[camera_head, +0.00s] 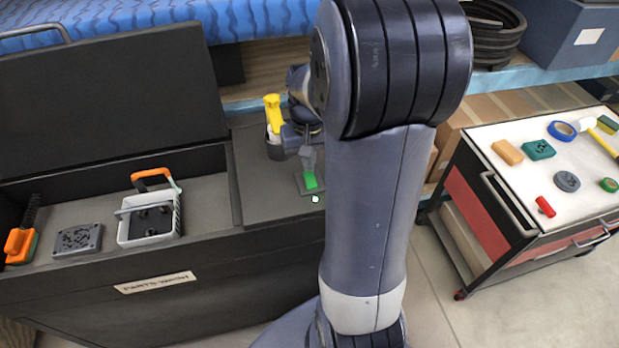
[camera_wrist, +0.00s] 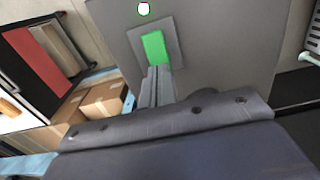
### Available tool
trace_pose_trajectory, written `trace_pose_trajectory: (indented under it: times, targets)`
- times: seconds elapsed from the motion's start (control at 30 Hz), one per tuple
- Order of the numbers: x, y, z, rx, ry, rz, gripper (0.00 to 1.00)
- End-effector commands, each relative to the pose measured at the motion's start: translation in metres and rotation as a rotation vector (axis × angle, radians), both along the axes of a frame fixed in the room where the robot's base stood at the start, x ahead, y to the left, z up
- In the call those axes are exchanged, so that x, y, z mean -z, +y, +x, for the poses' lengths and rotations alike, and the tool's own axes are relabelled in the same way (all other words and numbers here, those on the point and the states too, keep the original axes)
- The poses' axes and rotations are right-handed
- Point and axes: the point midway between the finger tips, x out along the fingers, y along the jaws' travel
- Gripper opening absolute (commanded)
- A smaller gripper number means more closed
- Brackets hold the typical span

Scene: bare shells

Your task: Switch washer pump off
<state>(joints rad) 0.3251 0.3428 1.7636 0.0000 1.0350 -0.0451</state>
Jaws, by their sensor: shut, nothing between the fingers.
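The parts washer (camera_head: 120,310) is a dark box with its lid raised and a label on its front. On its right-hand top is a grey switch plate (camera_head: 300,184) with a bright green rocker (camera_head: 310,181). The rocker also shows in the wrist view (camera_wrist: 153,47). A small round lamp (camera_head: 315,199) with a white middle and green edge sits beside the plate; the wrist view shows it too (camera_wrist: 143,9). My gripper (camera_head: 308,163) is shut and empty, its fingertips (camera_wrist: 157,72) at the near end of the rocker. I cannot tell whether they touch it.
A yellow-topped bottle (camera_head: 273,112) stands close beside my gripper. The open basin holds a grey basket (camera_head: 150,225), a dark plate (camera_head: 77,240) and an orange-handled brush (camera_head: 20,243). A tool cart (camera_head: 480,160) stands at the right. Floor shows between washer and cart.

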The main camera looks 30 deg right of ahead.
Motion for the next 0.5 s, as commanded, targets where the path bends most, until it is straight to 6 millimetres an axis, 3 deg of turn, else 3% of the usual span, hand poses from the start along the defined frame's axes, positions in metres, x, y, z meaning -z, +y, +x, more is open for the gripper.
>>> trace_pose_trajectory:
  times: [0.5]
  targets:
    - [0.0087,0.0000,-0.0001,0.000,0.001,0.000,0.00]
